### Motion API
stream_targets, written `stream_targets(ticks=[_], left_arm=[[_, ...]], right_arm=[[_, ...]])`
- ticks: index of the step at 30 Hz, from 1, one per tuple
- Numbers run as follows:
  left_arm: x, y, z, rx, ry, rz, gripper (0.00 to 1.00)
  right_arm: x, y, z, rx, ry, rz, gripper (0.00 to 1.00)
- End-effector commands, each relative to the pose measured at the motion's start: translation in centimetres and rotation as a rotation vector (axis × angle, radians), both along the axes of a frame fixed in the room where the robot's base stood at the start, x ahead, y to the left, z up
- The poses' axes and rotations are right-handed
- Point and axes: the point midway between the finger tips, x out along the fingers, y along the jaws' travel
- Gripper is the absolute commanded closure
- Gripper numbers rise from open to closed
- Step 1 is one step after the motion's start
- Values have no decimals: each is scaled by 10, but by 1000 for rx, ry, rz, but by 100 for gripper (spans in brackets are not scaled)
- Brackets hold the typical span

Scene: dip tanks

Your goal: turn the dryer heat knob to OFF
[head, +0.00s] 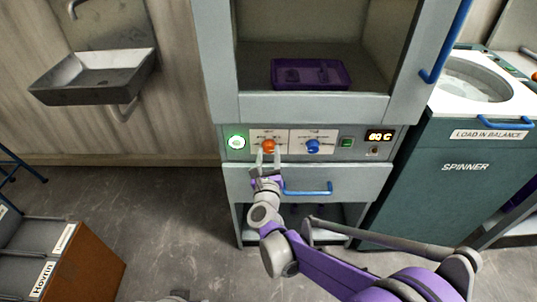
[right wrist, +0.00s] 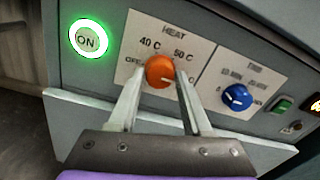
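The dryer's orange heat knob (head: 268,146) is on the panel below the dryer opening. In the right wrist view the knob (right wrist: 160,71) sits under the HEAT label, with OFF at left and 40 C and 50 C above. A pale mark on it seems to face lower right. The dryer display (head: 380,136) reads 60 C. My right gripper (head: 268,150) reaches the panel, one finger on each side of the knob, seemingly touching. Its fingers (right wrist: 161,75) hide the right end of the scale.
A green-lit ON button (head: 236,142) is left of the knob, and a blue timer knob (head: 313,146) is to its right. A drawer with a blue handle (head: 307,188) lies below. A purple tray (head: 311,74) is inside the dryer. A spinner (head: 466,167) stands at right.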

Motion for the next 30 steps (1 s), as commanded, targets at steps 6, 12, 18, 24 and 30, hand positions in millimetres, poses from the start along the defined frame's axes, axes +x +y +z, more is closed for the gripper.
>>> stream_targets(ticks=[6,12,18,24,30], left_arm=[[0,0,0,0,0,0,50],[0,0,0,0,0,0,50],[0,0,2,0,0,0,50],[-1,0,5,0,-1,0,50],[-2,0,10,0,-2,0,50]], right_arm=[[0,0,0,0,0,0,93],[0,0,0,-2,0,0,100],[0,0,0,-39,0,-1,100],[0,0,0,-145,0,0,100],[0,0,0,-317,-1,0,100]])
